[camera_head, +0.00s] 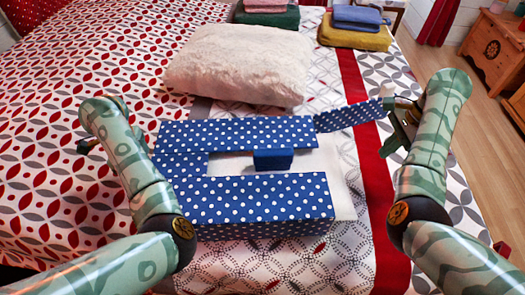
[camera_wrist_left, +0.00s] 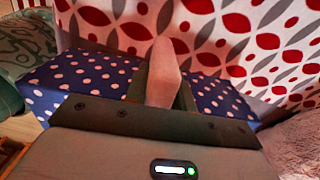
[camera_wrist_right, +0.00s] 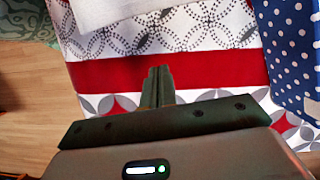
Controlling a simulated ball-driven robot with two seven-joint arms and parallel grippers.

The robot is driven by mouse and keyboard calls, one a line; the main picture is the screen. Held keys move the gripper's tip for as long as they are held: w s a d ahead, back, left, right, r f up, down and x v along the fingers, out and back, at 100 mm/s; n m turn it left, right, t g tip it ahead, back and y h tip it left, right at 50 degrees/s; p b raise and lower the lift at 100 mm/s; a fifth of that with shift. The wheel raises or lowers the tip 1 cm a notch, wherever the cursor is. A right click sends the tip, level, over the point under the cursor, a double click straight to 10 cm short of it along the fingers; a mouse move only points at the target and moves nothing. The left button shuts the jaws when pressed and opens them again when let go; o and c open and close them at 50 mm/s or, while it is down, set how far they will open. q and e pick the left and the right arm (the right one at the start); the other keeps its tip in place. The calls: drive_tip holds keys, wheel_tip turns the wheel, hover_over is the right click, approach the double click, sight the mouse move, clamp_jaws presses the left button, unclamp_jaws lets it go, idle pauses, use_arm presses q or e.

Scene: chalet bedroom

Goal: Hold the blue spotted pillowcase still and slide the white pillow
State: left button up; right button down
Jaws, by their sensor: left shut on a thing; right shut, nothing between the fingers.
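The blue spotted pillowcase (camera_head: 262,200) lies on the bed in front of me, with an opening in its top and a flap (camera_head: 347,115) reaching to the right. White material (camera_head: 342,178) shows in the opening and at its right end. A fluffy white pillow (camera_head: 240,68) lies behind the pillowcase. My left gripper (camera_wrist_left: 163,88) is shut on a pale rounded piece (camera_wrist_left: 165,65), with spotted cloth on both sides; the forearm hides much of this in the head view.
A small plain blue block (camera_head: 273,159) sits in the pillowcase's opening. Folded cloths (camera_head: 267,18) and a blue and yellow stack (camera_head: 355,30) lie at the back. A wooden cabinet (camera_head: 495,45) stands at the right. The patterned bed at the left is clear.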

sight(331, 166)
use_arm(q)
drive_tip(key=shift+f, duration=0.1)
use_arm(e)
drive_tip(key=x, duration=0.9)
drive_tip(key=shift+s+a+f, duration=0.1)
drive_tip(key=shift+a+f, duration=0.05)
drive_tip(key=shift+f, duration=0.2)
drive_tip(key=a, duration=0.3)
drive_tip(key=shift+s+a, duration=0.15)
drive_tip(key=shift+a, duration=0.4)
drive_tip(key=shift+a, duration=0.1)
drive_tip(key=a, duration=0.4)
drive_tip(key=s+a, duration=0.1)
drive_tip(key=a, duration=0.2)
